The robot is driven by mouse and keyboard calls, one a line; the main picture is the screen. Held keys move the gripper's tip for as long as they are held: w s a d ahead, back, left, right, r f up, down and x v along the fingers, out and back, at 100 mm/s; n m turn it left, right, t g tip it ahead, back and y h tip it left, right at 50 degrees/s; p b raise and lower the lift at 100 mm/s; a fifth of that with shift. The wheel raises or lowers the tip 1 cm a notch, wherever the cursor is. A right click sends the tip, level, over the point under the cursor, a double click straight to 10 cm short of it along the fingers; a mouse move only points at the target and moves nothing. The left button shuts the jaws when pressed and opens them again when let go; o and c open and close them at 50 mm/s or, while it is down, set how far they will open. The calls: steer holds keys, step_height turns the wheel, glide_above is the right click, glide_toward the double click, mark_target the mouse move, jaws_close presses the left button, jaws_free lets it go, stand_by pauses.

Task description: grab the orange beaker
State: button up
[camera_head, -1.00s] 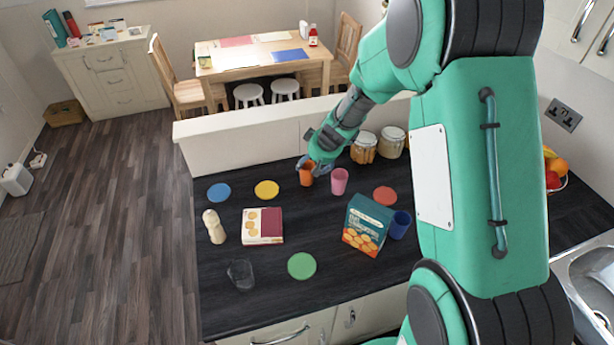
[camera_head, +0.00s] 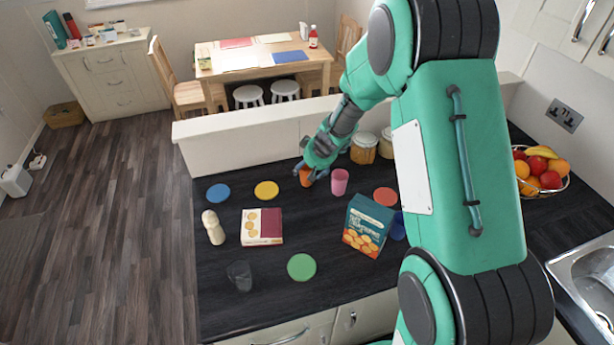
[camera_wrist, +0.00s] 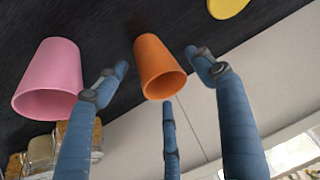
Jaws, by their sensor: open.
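The orange beaker (camera_head: 306,177) stands on the dark counter near its back edge, beside the low cream wall. My gripper (camera_head: 309,172) is at it from above and behind, partly hiding it in the head view. In the wrist view the orange beaker (camera_wrist: 157,68) lies between the spread fingers of my gripper (camera_wrist: 162,85). Two fingers flank it left and right, and a third is below it in the picture. The fingers look apart from the beaker, with gaps at both sides.
A pink beaker (camera_head: 339,181) stands close to the right of the orange one and shows in the wrist view (camera_wrist: 50,80). Jars (camera_head: 364,148) stand behind it. A yellow disc (camera_head: 266,190) lies left. A box (camera_head: 368,226) and a dark blue beaker (camera_head: 398,227) are nearer.

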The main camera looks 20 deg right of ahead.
steer(key=shift+x, duration=1.5)
steer(key=c, duration=1)
